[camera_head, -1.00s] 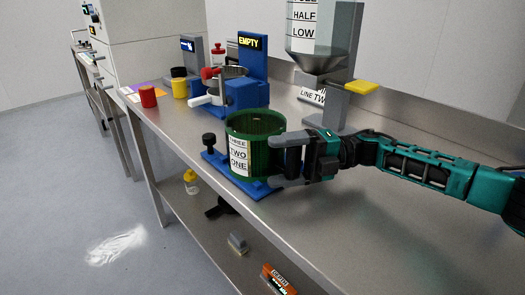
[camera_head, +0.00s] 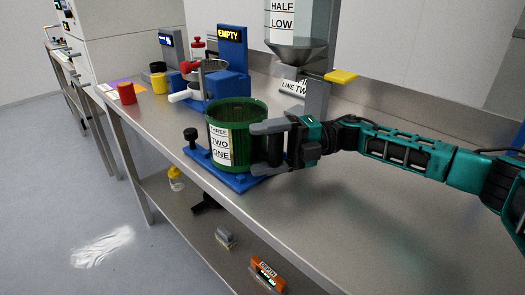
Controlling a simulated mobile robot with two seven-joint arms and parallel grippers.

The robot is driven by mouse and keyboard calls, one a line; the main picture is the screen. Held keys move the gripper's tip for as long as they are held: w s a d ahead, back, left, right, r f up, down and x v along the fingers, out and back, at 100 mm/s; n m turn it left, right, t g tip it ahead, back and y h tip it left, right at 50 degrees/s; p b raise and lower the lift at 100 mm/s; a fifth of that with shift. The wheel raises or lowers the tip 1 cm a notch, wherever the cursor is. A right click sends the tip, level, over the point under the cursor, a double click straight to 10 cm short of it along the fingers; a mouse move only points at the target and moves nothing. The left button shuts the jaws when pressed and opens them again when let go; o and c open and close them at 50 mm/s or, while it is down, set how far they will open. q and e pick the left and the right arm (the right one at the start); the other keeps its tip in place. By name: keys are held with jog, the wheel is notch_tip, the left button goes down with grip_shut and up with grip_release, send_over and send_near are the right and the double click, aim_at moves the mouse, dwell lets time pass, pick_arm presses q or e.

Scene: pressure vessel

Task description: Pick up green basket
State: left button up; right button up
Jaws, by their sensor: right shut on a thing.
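The green basket (camera_head: 234,112) is a round, ribbed green container with a white label reading THREE, TWO, ONE. It is at the blue stand (camera_head: 240,183) on the steel bench, held at or slightly above it; the gap beneath is hard to make out. My right gripper (camera_head: 258,147) reaches in from the right and is shut on the basket's right side, with its grey fingers at the wall. The basket's right side is partly hidden by the fingers. My left gripper is not in view.
A hopper (camera_head: 293,50) with a yellow handle (camera_head: 341,77) stands behind the basket. A blue EMPTY station (camera_head: 230,60) is behind left, with red (camera_head: 126,93) and yellow (camera_head: 159,83) cups further left. The bench's right part is clear.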

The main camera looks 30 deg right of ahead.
jog(key=w+d, duration=0.1)
jog(key=d, duration=0.2)
jog(key=w+d+b, duration=0.1)
jog(key=d, duration=0.2)
jog(key=w+d, duration=0.1)
jog(key=d, duration=0.2)
jog(key=shift+w+d+r+b, duration=0.25)
jog(key=shift+d+r+b, duration=0.05)
jog(key=shift+d+b, duration=0.1)
jog(key=d, duration=0.1)
jog(key=w+d+b, duration=0.1)
jog(key=d, duration=0.2)
jog(key=shift+w+d, duration=0.3)
jog(key=shift+w+d+f+b, duration=0.1)
jog(key=shift+w+d+b, duration=0.1)
jog(key=shift+d+b, duration=0.35)
jog(key=shift+w+d+b, duration=0.2)
jog(key=shift+d+b, duration=0.2)
jog(key=shift+b, duration=0.2)
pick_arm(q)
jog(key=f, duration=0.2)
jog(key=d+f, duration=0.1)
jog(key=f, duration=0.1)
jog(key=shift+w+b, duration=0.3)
pick_arm(e)
jog(key=shift+d, duration=0.3)
jog(key=shift+d, duration=0.1)
